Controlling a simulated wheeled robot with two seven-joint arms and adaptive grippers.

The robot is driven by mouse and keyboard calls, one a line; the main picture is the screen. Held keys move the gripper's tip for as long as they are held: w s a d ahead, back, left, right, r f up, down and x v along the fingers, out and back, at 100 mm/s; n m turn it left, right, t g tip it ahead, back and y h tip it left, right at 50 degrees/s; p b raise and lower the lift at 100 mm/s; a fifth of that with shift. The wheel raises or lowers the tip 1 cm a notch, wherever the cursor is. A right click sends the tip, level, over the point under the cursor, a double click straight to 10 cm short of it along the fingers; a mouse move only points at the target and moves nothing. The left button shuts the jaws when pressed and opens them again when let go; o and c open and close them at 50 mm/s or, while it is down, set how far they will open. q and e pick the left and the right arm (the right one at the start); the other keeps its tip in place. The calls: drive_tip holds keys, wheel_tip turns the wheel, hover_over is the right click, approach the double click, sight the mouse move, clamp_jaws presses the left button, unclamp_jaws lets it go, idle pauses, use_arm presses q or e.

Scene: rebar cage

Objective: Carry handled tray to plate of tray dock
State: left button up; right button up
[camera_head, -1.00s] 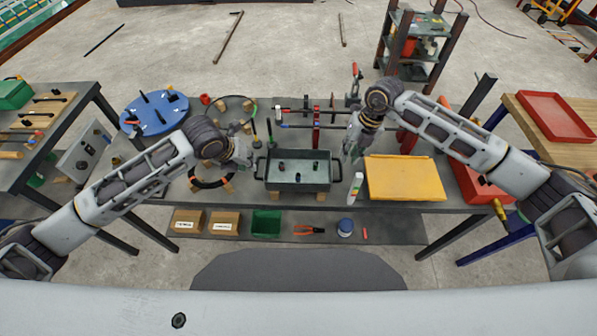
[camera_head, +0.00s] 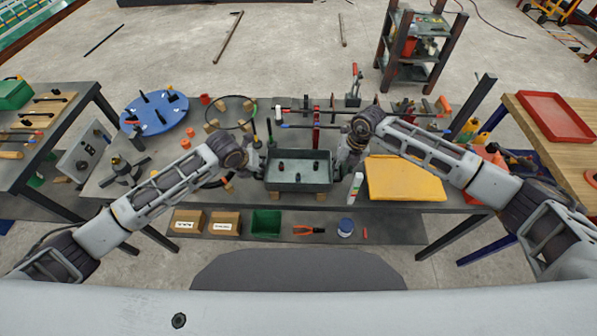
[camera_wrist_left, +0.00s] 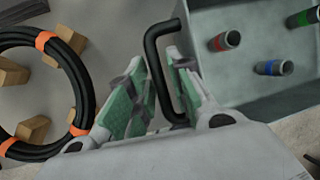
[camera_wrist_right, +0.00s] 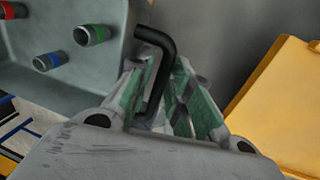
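The handled tray (camera_head: 298,185) is a grey-green open box with a black handle at each end, standing on wooden blocks on the bench. It holds three small grey cylinders with red, green and blue bands. My left gripper (camera_head: 259,163) is at the left handle (camera_wrist_left: 152,62), with its fingers open on either side of the bar. My right gripper (camera_head: 343,163) is at the right handle (camera_wrist_right: 168,62), its fingers also open around the bar. A yellow plate (camera_head: 405,180) lies right of the tray; I cannot tell whether it is the tray dock's plate.
A white bottle (camera_head: 356,187) stands between tray and yellow plate. A black ring with orange bands (camera_wrist_left: 78,75) lies left of the tray among wooden blocks. A red clamp fixture (camera_head: 317,125) stands behind the tray, and a blue disc (camera_head: 155,113) lies at back left.

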use_arm(q)
drive_tip(key=shift+c, duration=0.5)
use_arm(e)
drive_tip(key=shift+c, duration=0.5)
use_arm(q)
clamp_jaws()
use_arm(e)
clamp_jaws()
use_arm(q)
drive_tip(key=shift+r, duration=0.3)
use_arm(e)
drive_tip(key=shift+r, duration=0.3)
